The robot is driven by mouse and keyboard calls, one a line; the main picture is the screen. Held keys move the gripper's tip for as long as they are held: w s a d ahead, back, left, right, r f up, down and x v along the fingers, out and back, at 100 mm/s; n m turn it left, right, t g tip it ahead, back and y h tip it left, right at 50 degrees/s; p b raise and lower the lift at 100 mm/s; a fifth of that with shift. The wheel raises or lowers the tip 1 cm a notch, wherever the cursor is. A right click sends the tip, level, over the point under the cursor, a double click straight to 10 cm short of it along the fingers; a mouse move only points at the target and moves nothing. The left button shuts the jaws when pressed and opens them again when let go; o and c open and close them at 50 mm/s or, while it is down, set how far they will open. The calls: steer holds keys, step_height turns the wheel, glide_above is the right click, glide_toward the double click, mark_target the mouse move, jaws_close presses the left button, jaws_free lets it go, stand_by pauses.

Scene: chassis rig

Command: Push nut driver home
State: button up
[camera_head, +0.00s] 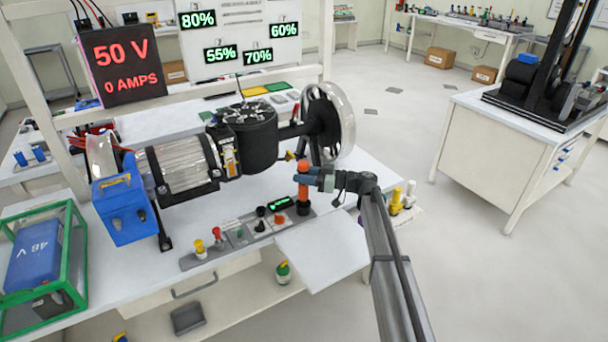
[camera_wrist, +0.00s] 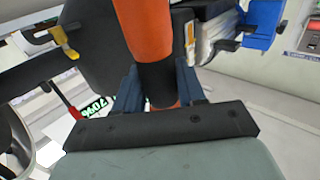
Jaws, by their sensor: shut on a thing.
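The nut driver (camera_head: 303,192) is an orange tool with a dark band and a dark lower end. It stands about upright at the right end of the grey control strip. Whether its lower end is seated in anything is not clear. My gripper (camera_head: 314,178) reaches it from the right and is shut around its upper part. In the wrist view, the nut driver (camera_wrist: 143,28) runs down between the blue fingers of my gripper (camera_wrist: 157,88), which close on its dark band. The black motor rig (camera_head: 248,138) stands just behind it.
The control strip (camera_head: 240,235) carries several knobs and a small green display. A clear-rimmed wheel (camera_head: 338,115) on the rig is close above my gripper. A white panel (camera_head: 322,252) juts out in front. Yellow and white bottles (camera_head: 397,200) stand right of my arm.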

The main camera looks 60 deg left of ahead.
steer(key=shift+f, duration=0.9)
stand_by(0.8)
steer(key=o, duration=1.2)
steer(key=shift+o, duration=0.2)
steer(key=shift+d, duration=0.1)
